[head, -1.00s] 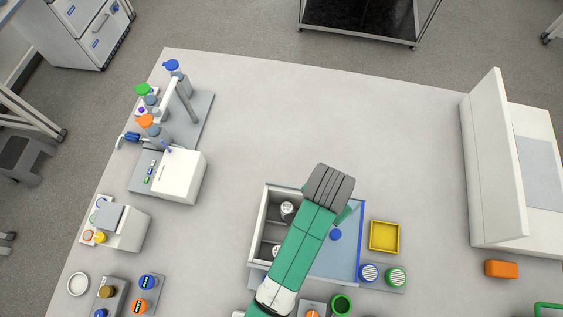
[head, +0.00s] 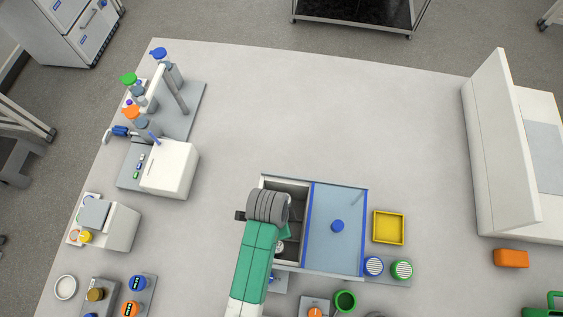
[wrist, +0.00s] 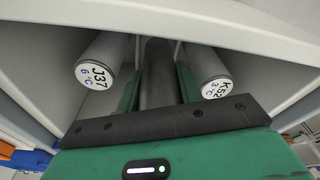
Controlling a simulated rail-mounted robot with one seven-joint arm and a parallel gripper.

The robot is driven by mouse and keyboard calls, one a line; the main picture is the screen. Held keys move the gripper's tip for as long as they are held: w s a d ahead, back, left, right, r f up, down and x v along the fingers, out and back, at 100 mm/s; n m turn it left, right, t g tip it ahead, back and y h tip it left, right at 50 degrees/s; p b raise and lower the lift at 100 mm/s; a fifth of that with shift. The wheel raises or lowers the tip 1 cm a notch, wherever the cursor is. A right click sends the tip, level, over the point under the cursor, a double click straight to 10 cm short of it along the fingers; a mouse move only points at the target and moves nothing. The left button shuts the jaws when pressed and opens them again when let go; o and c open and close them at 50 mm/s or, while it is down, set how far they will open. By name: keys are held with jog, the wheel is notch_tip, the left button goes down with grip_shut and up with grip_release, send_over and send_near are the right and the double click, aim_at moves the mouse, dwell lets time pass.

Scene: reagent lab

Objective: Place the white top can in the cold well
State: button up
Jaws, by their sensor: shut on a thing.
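The cold well (head: 315,272) is a light box with an open left compartment and a blue see-through cover (head: 335,205) with a blue knob over its right part. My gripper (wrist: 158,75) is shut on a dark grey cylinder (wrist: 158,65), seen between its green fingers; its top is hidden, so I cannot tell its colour. In the head view my wrist hangs over the open compartment and hides much of it. Two pale cans stand in the well on either side of my fingers: J37, 6 °C (wrist: 95,74) and K52, 3 °C (wrist: 217,87).
A yellow tray (head: 389,227) and two striped-top jars, blue (head: 373,266) and green (head: 401,270), stand right of the well. A green-rimmed cup (head: 344,301) is in front. White equipment (head: 170,169) stands at left. The table behind the well is clear.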

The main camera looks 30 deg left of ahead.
jog(key=shift+f, duration=2.15)
jog(key=shift+f, duration=0.2)
jog(key=o, duration=0.8)
jog(key=shift+r, duration=0.15)
jog(key=r, duration=0.8)
jog(key=s+a+r, duration=0.1)
jog(key=r, duration=0.3)
jog(key=shift+s+a, duration=0.1)
